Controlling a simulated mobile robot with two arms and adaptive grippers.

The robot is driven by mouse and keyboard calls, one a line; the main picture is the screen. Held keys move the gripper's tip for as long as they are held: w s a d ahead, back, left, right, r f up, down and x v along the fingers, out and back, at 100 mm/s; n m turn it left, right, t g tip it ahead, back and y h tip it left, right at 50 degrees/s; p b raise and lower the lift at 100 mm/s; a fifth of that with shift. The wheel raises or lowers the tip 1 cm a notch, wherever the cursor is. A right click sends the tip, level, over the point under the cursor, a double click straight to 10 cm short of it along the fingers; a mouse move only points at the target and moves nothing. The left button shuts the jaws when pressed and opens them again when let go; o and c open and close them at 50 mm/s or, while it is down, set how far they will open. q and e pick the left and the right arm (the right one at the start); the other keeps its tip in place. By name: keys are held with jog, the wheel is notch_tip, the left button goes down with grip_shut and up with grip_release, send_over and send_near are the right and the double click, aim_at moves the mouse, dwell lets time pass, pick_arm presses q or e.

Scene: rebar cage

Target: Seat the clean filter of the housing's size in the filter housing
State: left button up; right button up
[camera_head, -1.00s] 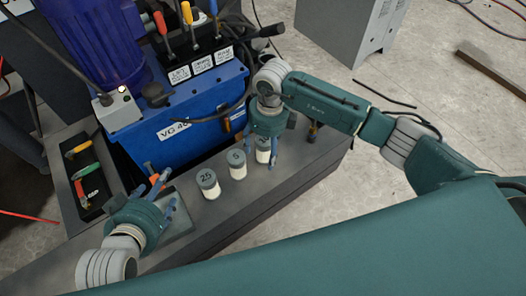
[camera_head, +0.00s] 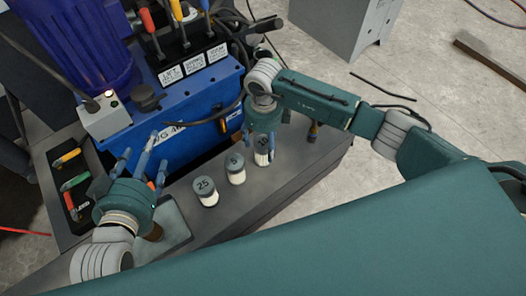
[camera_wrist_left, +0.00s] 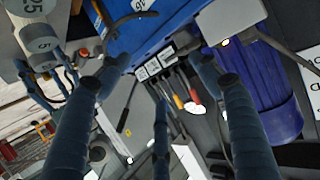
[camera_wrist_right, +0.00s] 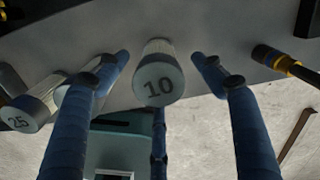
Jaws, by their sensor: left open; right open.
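Three white filters with grey numbered caps stand in a row on the grey bench: the filter marked 25 (camera_head: 205,191), the filter marked 5 (camera_head: 236,171) and the filter marked 10 (camera_wrist_right: 158,84). My right gripper (camera_head: 263,138) is open, with its fingers spread around the 10 filter, which shows between them in the right wrist view. I cannot tell whether they touch it. My left gripper (camera_head: 142,162) is open and empty beside the blue unit, its fingers pointing towards it. I cannot make out the filter housing for certain.
A black tray (camera_head: 70,180) with coloured-handled tools lies at left. A brown object (camera_head: 154,233) lies on a mat by my left gripper.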

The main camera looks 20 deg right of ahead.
jog(key=shift+f, duration=0.9)
notch_tip(320, 180, down, 4)
jog(key=shift+f+b, duration=0.15)
jog(key=shift+b, duration=0.95)
jog(key=shift+f, duration=0.15)
pick_arm(q)
notch_tip(320, 180, up, 13)
jog(key=w+d+t+h, duration=0.2)
jog(key=t, duration=0.4)
pick_arm(e)
jog(key=c, duration=1.4)
pick_arm(q)
jog(key=shift+w+f, duration=0.1)
jog(key=shift+f, duration=0.05)
pick_arm(e)
jog(key=shift+c, duration=0.2)
